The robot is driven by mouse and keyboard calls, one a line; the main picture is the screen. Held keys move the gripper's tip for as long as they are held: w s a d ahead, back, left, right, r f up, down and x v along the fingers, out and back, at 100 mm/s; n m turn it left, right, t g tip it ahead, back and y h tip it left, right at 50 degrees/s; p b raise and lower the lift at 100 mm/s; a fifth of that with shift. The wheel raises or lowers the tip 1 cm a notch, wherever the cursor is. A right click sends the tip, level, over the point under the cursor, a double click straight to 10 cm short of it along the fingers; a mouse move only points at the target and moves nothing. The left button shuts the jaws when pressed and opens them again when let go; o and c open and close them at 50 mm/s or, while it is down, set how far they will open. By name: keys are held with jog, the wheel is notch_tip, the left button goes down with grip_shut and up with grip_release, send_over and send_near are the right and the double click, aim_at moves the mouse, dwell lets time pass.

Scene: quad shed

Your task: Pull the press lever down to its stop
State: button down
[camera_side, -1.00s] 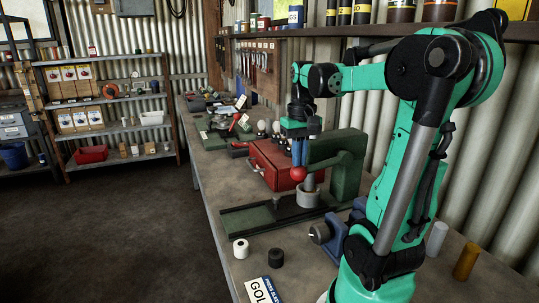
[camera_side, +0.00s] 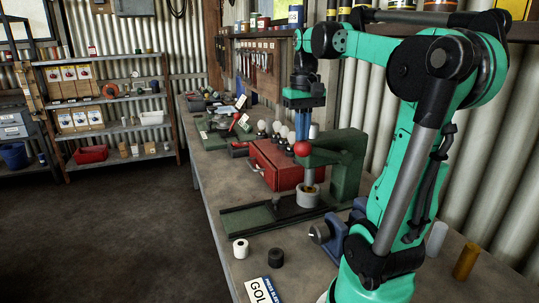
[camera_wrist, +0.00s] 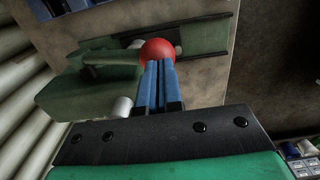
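The green press (camera_side: 347,165) stands on the bench with its lever (camera_side: 322,157) about level, ending in a red ball knob (camera_side: 302,148). In the wrist view the knob (camera_wrist: 157,50) sits right at the tips of my gripper (camera_wrist: 157,68). My gripper's blue fingers are together, with only a thin line between them. In the side view my gripper (camera_side: 302,138) points straight down above the knob, tips touching it or very close. The knob is beyond the tips, not between the fingers. The press ram (camera_side: 309,176) stands above a metal cup (camera_side: 308,196).
A red toolbox (camera_side: 275,165) stands just behind the press, with several light bulbs (camera_side: 276,126) beyond. A blue vise-like tool (camera_side: 325,235), a white spool (camera_side: 240,248) and a black spool (camera_side: 276,257) are in front. The bench's left front is mostly clear.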

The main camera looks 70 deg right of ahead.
jog(key=shift+s+d+r, duration=0.25)
jog(key=shift+r, duration=0.4)
jog(key=shift+s+d+r, duration=0.2)
jog(key=shift+r, duration=0.45)
jog(key=shift+s+d+r, duration=0.35)
jog(key=shift+r, duration=0.25)
jog(key=shift+s+d+r, duration=0.3)
jog(key=shift+r, duration=3.3)
jog(key=w+a+f+n+t+h, duration=0.2)
jog(key=w+a+f+n+t, duration=0.25)
jog(key=w+a+f, duration=0.65)
jog(key=a+f+n+t+y, duration=0.2)
jog(key=a+f+n, duration=0.2)
jog(key=a+f, duration=0.5)
jog(key=a, duration=0.4)
jog(key=shift+t, duration=0.35)
